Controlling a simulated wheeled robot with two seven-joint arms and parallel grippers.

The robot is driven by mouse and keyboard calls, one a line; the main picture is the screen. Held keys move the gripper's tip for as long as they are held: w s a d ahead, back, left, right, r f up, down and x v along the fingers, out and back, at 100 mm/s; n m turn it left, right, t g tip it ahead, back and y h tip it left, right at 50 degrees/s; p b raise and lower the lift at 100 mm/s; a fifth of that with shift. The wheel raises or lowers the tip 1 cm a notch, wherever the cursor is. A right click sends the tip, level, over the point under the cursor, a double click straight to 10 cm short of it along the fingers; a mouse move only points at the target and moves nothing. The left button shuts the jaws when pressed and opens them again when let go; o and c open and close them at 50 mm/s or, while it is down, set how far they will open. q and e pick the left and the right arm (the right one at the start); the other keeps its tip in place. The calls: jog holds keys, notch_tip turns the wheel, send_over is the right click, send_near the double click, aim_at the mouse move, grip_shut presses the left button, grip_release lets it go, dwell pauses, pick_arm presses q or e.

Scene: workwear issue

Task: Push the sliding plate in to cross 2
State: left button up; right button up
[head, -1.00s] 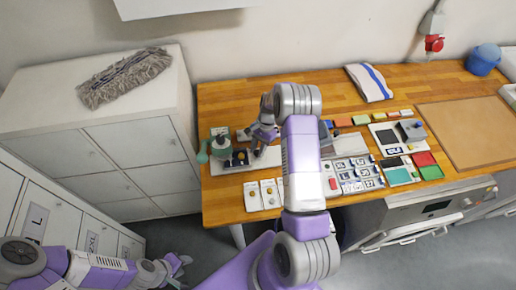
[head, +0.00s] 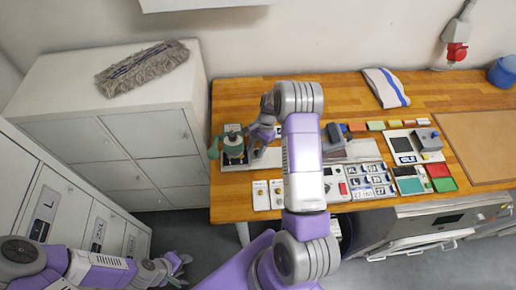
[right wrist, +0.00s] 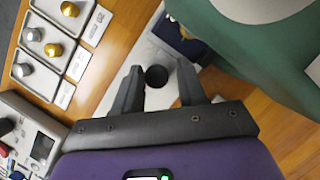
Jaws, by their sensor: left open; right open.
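A green press-like device (head: 233,146) stands at the left end of the wooden table. A pale flat plate (head: 267,158) lies beside it, partly under my right arm. In the right wrist view, the pale plate (right wrist: 152,52) runs below my fingers toward the green device (right wrist: 265,50). A dark round knob (right wrist: 157,76) stands between the fingertips, with no clear grip on it. My right gripper (head: 256,149) is open next to the device; it also shows in the right wrist view (right wrist: 160,80). My left gripper (head: 181,268) is open, low at the left, away from the table. I cannot make out cross 2.
Cards with small knobs (head: 268,195) lie at the table's front edge. A panel with a red button (head: 336,184) and labelled tiles (head: 370,181) are to the right. A grey cabinet (head: 150,135) with a mop head (head: 142,68) on top stands left of the table.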

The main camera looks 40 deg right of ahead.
jog(key=shift+o, duration=1)
jog(key=v, duration=0.7)
jog(key=shift+r+b, duration=0.25)
jog(key=shift+b, duration=0.1)
